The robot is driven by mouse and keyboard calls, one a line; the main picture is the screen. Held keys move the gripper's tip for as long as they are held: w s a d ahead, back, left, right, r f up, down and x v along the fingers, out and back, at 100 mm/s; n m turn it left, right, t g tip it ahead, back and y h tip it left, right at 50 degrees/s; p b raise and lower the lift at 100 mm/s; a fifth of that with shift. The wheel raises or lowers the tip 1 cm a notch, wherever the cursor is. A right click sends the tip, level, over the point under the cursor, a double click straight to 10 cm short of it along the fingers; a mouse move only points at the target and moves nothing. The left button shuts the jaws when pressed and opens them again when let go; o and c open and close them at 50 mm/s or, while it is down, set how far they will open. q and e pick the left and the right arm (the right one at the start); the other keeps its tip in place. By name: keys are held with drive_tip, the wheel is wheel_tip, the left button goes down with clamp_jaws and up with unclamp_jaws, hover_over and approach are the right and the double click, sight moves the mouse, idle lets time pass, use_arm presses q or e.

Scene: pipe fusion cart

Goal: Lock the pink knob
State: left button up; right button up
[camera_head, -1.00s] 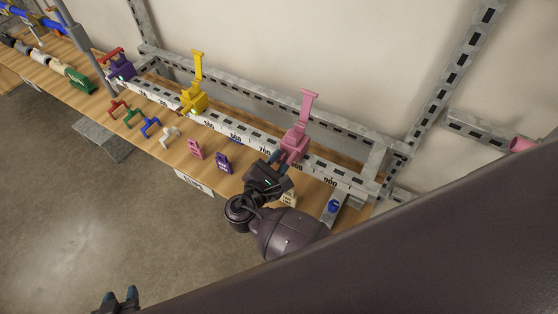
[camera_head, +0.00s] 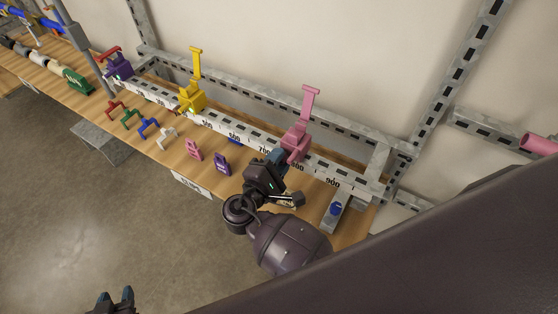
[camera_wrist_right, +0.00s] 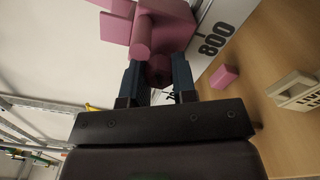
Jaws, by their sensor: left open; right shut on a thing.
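The pink clamp (camera_head: 296,139) stands on the slotted rail, near the 800 mark, with its flat arm (camera_head: 309,101) pointing up. Its round pink knob (camera_wrist_right: 158,70) shows in the right wrist view, between the fingers. My right gripper (camera_head: 277,156) reaches the clamp from the front; it also shows in the right wrist view (camera_wrist_right: 158,82), shut on the knob. The fingers hide part of the knob in the head view. My left gripper (camera_head: 115,298) is at the bottom left, open and empty, over the floor and away from the bench.
A yellow clamp (camera_head: 192,97) and a purple clamp (camera_head: 118,68) stand further left on the rail. Several coloured handles and tags, such as a purple tag (camera_head: 221,163), lie along the bench front. A small pink block (camera_wrist_right: 224,76) lies beside the rail.

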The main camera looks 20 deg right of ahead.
idle(0.3)
drive_tip(key=o, duration=0.9)
